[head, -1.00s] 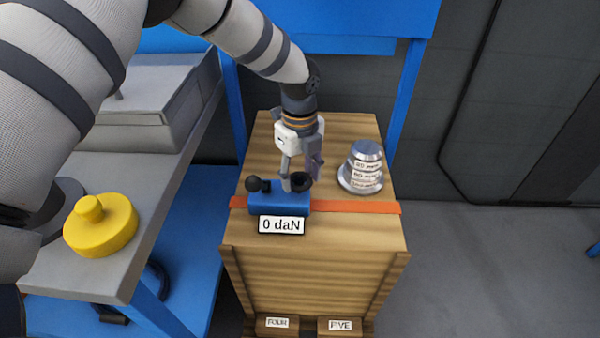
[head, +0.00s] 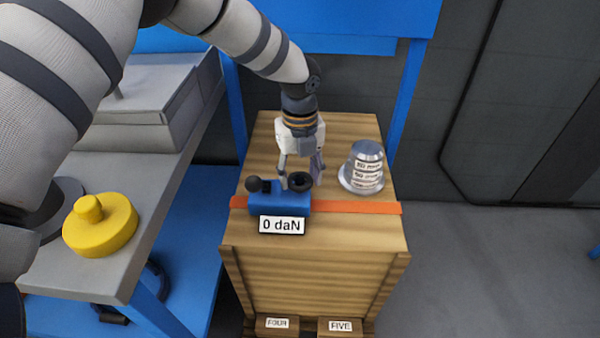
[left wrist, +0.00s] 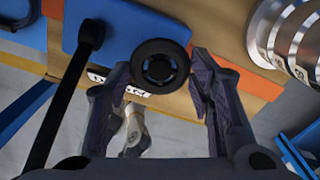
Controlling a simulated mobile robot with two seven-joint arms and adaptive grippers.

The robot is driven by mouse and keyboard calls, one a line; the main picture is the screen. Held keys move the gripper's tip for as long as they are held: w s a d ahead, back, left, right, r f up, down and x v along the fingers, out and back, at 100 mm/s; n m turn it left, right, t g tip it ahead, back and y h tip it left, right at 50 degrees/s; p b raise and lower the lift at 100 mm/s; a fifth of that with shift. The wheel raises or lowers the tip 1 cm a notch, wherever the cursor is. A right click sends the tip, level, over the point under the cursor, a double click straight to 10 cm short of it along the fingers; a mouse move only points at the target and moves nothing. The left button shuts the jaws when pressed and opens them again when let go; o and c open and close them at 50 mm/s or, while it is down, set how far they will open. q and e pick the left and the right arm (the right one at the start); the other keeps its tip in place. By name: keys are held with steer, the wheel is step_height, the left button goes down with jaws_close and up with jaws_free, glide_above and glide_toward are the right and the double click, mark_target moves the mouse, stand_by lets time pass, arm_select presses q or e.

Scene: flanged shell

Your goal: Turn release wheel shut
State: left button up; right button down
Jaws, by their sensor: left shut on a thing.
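The release wheel (head: 301,182) is a small black ring on top of a blue tensioner block (head: 292,204), which bears a "0 daN" label (head: 282,225). In the left wrist view the wheel (left wrist: 160,66) lies between the two fingers. My left gripper (head: 300,176) points down from above and is shut on the wheel, one finger on each side. A black lever with a round knob (head: 254,184) stands at the block's left end; in the left wrist view the lever (left wrist: 75,90) runs along the left. My right gripper is not in view.
The block sits on an orange strap (head: 350,207) across a wooden crate (head: 315,245). A silver flanged shell (head: 364,166) with labels stands to the right on the crate. A grey bench (head: 150,205) at the left carries a yellow knobbed disc (head: 100,225).

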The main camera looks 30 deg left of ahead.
mark_target(300, 180)
arm_select(q)
steer(key=shift+f, duration=0.1)
steer(key=o, duration=1.2)
steer(key=shift+c, duration=0.2)
step_height(300, 180, up, 12)
